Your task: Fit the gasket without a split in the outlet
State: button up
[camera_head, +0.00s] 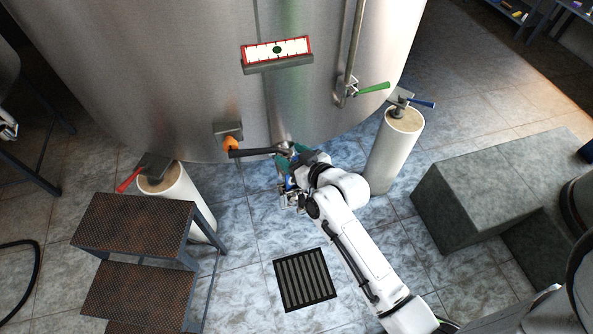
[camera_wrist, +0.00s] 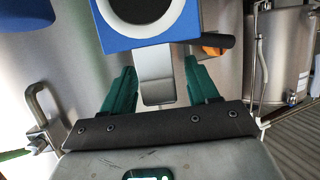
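My gripper (camera_wrist: 160,80) has two green fingers set apart, and in the wrist view they look open. A grey metal tab (camera_wrist: 155,80) shows between them, with a visible gap to the right finger. Above it is a blue block (camera_wrist: 187,22) with a white ring and a dark round centre; I cannot tell whether this ring is the gasket. In the head view my gripper (camera_head: 287,165) is low against the front of the steel tank (camera_head: 170,70). The outlet is not clearly seen there, with my wrist and gripper close in front.
A dark handle (camera_head: 262,152) with an orange part (camera_head: 230,144) sits just left of my gripper. A pipe with a green-handled valve (camera_head: 372,88) is right. White posts stand left (camera_head: 190,195) and right (camera_head: 395,150). Steps (camera_head: 140,222) stand left; a floor grate (camera_head: 305,280) lies below.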

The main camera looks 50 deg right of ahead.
grip_shut()
dwell(0.3)
jog(key=shift+r, duration=0.1)
